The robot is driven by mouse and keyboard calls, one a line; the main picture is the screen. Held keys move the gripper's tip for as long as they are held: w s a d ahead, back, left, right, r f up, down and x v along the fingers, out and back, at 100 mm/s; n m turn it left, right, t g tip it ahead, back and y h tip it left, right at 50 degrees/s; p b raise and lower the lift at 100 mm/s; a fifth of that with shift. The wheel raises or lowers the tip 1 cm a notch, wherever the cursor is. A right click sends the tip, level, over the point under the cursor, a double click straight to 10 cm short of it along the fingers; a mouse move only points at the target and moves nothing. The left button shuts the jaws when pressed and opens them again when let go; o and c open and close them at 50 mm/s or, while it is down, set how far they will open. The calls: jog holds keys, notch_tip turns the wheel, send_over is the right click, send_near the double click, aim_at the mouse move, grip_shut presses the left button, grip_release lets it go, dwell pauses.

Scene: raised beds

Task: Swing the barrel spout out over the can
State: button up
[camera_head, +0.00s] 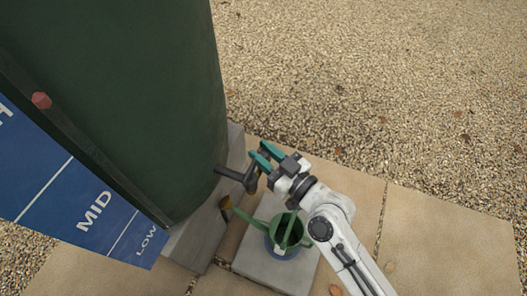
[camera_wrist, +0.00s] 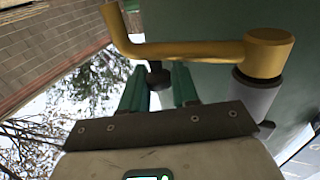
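The barrel spout is a brass-yellow pipe (camera_wrist: 190,51) with a round pivot end at right and a bent far end at left in the wrist view. In the head view a dark handle (camera_head: 236,175) sticks out from the dark green barrel (camera_head: 165,80). My gripper (camera_head: 266,156) is at the outer end of this handle.
The can stands on a pale slab (camera_head: 262,270). A grey plinth (camera_head: 198,238) carries the barrel. A blue level board (camera_head: 75,205) marked MID and LOW, with a red marker (camera_head: 41,100), is at left. Paving and open gravel (camera_head: 400,80) lie at right.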

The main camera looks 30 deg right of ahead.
jog(key=shift+r, duration=0.1)
grip_shut()
